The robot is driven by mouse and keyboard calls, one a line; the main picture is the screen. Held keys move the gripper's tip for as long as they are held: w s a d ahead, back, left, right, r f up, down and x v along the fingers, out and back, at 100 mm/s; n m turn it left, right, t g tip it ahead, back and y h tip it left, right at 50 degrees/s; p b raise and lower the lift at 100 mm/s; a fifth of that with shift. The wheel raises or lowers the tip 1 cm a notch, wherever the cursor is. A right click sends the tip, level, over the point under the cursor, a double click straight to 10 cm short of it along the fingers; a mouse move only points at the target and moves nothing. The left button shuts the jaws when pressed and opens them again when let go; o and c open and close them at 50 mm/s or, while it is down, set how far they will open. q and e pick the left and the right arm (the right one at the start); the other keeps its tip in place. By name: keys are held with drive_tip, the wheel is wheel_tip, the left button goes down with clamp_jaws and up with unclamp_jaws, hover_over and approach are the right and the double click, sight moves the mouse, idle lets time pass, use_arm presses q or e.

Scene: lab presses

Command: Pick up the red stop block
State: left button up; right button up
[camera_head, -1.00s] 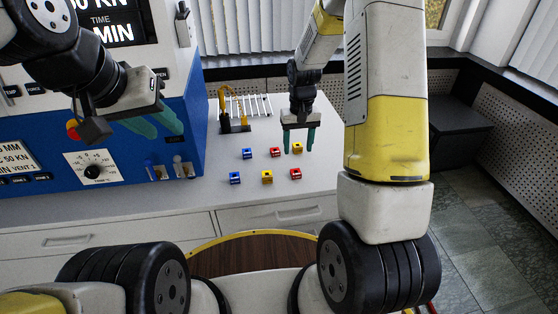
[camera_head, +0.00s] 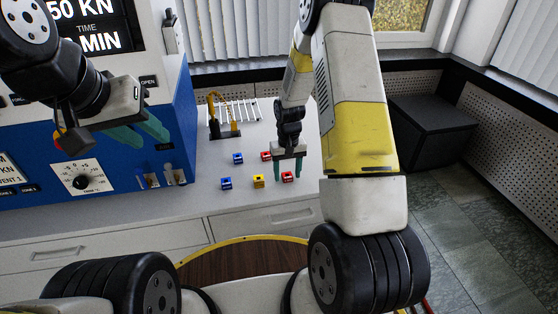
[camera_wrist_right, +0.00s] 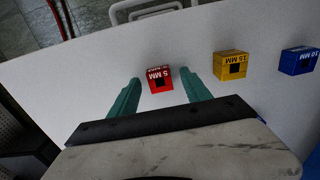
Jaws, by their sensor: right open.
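A red block (camera_head: 288,177) marked 5 MM stands at the right end of the front row on the white counter. In the right wrist view this red block (camera_wrist_right: 161,81) sits between the fingertips. My right gripper (camera_head: 288,170) is open, its teal fingers on either side of the block, with gaps visible in the wrist view. Whether the tips reach the counter is unclear. A second red block (camera_head: 266,156) stands in the back row, left of the right gripper. My left gripper (camera_head: 148,132) is open and empty before the blue press.
A yellow block (camera_head: 258,181) and a blue block (camera_head: 226,183) stand left of the front red block. Another blue block (camera_head: 238,158) is behind. A rack (camera_head: 240,112) stands at the back. The blue press (camera_head: 180,110) bounds the left.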

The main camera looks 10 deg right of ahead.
clamp_jaws()
